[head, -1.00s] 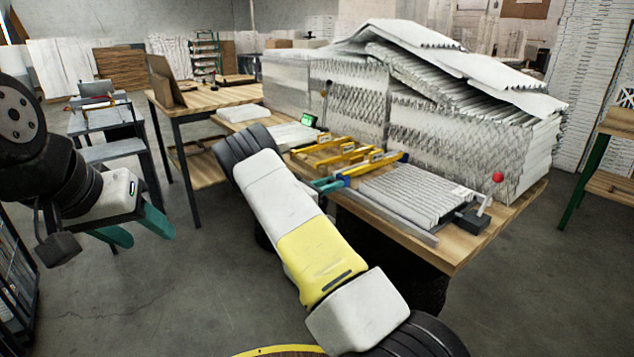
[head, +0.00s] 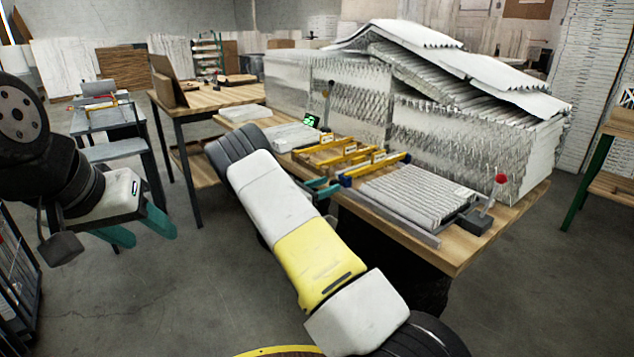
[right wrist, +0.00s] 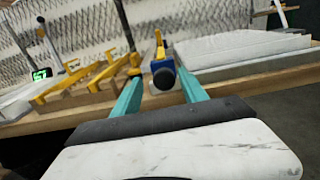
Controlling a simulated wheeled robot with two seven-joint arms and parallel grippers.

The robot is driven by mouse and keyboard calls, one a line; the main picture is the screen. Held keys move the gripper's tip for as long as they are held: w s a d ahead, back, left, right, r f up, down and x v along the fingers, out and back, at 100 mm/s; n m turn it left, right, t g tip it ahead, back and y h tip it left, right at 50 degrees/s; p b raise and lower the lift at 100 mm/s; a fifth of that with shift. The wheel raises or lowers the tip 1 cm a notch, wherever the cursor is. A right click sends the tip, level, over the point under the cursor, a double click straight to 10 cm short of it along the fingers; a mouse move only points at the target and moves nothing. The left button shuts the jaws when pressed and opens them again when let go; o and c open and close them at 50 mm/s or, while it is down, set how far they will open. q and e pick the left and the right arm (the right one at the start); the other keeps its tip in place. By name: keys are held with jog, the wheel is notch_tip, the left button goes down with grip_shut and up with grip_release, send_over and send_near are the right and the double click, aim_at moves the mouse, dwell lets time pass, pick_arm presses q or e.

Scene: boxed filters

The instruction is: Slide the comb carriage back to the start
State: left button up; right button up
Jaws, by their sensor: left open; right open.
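The comb carriage, a yellow bar with blue ends (head: 376,167), lies across the rail at the front of the wooden bench, left of a pleated white filter pack (head: 415,197). In the right wrist view its blue end (right wrist: 163,66) faces me, with a dark round knob (right wrist: 163,79) on it. My right gripper (right wrist: 160,85) is open, its teal fingers on either side of the knob, with gaps visible. In the head view my forearm partly hides the right gripper (head: 324,188). My left gripper (head: 142,232) is open and empty, over the floor away from the bench.
More yellow combs (head: 325,152) stand left of the carriage. A green-lit counter (head: 311,121) is behind them. A large pleated stack (head: 450,125) fills the bench's back. A lever with a red knob (head: 501,178) stands at the right end. The floor in front is clear.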

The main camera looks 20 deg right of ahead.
jog(key=shift+v, duration=2.6)
